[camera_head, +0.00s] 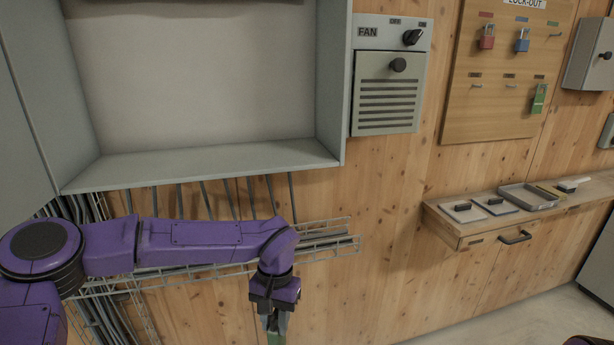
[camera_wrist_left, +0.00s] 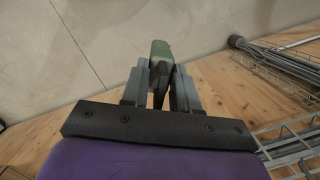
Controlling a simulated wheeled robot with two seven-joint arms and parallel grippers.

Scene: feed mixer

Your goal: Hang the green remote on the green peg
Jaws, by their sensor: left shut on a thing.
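My left gripper (camera_head: 274,322) hangs low in front of the wooden wall, below the wire tray. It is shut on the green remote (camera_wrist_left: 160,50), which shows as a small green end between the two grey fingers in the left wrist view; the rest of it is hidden. The lock-out board (camera_head: 490,105) is up to the right, well apart from the gripper. A green label and a small bare peg (camera_head: 555,35) are at its upper right. My right gripper is not in view.
A red padlock (camera_head: 487,38) and a blue padlock (camera_head: 522,42) hang on the board. A flat green piece (camera_head: 539,98) hangs lower right. The fan box (camera_head: 388,90) stands between. A shelf (camera_head: 470,228) with trays juts out below the board. A wire tray (camera_head: 325,240) runs behind my left arm.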

